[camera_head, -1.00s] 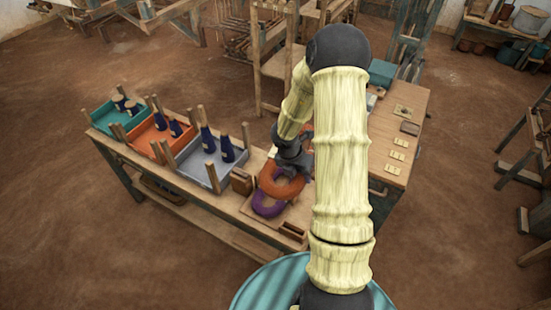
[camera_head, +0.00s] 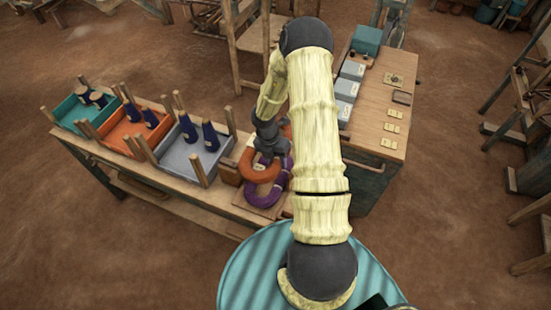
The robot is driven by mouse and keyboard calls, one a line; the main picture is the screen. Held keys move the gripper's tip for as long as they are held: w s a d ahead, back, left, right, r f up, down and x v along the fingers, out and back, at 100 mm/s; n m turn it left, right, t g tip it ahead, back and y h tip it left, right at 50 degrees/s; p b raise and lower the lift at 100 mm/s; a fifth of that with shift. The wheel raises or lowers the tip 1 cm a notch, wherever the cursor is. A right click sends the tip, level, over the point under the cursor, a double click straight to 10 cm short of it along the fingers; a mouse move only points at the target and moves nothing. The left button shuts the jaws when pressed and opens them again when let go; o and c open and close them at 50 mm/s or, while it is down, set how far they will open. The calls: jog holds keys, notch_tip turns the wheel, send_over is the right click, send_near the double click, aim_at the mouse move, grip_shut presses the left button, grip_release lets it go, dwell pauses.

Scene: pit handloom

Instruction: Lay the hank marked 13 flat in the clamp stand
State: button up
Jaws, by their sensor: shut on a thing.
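An orange hank (camera_head: 261,174) and a purple hank (camera_head: 263,199) are at the right end of the long bench's front part, overlapping in the picture. My gripper (camera_head: 268,151) is at the far rim of the orange hank and appears shut on it; its fingertips are hard to see. A small pale patch, perhaps a label, shows at the orange hank, but no number is readable. More orange (camera_head: 287,130) shows behind my gripper, partly hidden by my arm. I cannot clearly make out the clamp stand; my arm hides part of the bench.
Teal (camera_head: 68,118), orange (camera_head: 113,140) and grey (camera_head: 181,163) trays with upright posts and dark blue cones stand to the left. A wooden block (camera_head: 229,172) is beside the hanks. A side table (camera_head: 377,140) holds grey boxes (camera_head: 344,110) and small cards.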

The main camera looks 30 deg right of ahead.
jog(key=shift+s+a+f, duration=0.15)
jog(key=shift+s, duration=0.1)
notch_tip(320, 180, down, 11)
jog(key=b, duration=0.9)
jog(key=shift+w, duration=0.15)
jog(key=shift+f+b, duration=1.25)
jog(key=shift+f, duration=0.75)
jog(key=o, duration=1.1)
jog(key=shift+o, duration=0.2)
